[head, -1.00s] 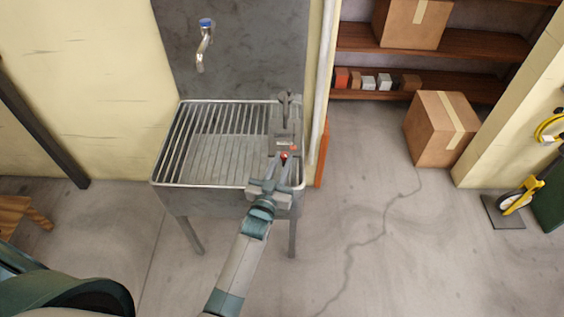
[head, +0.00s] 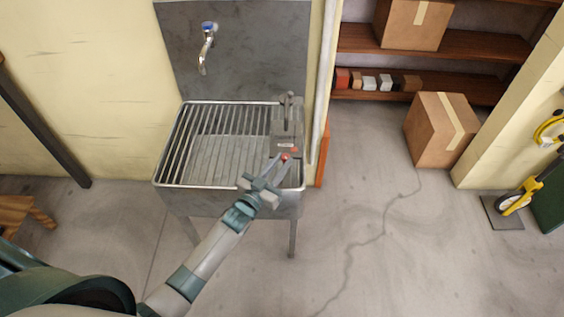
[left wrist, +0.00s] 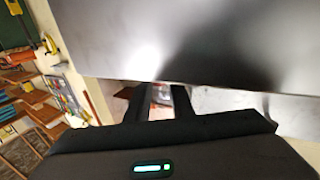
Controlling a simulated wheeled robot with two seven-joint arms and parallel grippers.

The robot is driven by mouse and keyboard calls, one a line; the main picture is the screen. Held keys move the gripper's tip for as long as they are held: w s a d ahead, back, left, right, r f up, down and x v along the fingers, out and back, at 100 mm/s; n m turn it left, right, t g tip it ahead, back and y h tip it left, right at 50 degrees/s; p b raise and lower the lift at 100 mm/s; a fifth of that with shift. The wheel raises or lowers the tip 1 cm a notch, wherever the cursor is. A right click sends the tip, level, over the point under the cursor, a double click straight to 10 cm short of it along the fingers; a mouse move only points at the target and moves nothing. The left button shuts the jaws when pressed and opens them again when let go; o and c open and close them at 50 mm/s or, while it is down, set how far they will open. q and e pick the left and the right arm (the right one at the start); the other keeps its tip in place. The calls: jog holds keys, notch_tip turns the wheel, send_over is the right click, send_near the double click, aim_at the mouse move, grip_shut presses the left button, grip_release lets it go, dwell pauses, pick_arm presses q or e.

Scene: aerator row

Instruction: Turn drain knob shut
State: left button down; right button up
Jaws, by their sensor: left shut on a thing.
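The drain knob (head: 285,157) is a small red knob on the grey panel at the right side of the metal sink (head: 230,197). My left gripper (head: 281,159) reaches up to it from below left, with its fingertips at the knob and shut on it. The fingers hide part of the knob, and its exact turn angle cannot be told. In the left wrist view, the two dark fingers (left wrist: 162,102) stand close together under a grey metal surface, with a small reddish patch between them. My right gripper is not in view.
A tap (head: 206,48) with a blue top hangs on the grey backboard above the sink. A grey lever (head: 287,110) stands on the panel behind the knob. A cardboard box (head: 440,130) sits on the floor at the right. The floor between is clear.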

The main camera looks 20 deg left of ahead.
pick_arm(q)
jog(key=shift+w+a+m+g+h, duration=0.1)
jog(key=shift+a+m+g+h, duration=0.1)
jog(key=shift+m+h, duration=0.35)
jog(key=shift+a+m+g+h, duration=0.1)
jog(key=shift+m+g+h, duration=0.2)
jog(key=shift+h, duration=0.35)
jog(key=shift+m+g+h+b, duration=0.3)
jog(key=shift+m+h+b, duration=0.2)
jog(key=shift+h, duration=0.4)
jog(key=shift+m+h, duration=0.25)
jog(key=shift+h, duration=0.05)
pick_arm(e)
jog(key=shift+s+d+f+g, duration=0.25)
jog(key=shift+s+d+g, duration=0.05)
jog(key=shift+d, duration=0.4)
pick_arm(q)
jog(key=c, duration=1.5)
grip_release()
jog(key=shift+c, duration=0.2)
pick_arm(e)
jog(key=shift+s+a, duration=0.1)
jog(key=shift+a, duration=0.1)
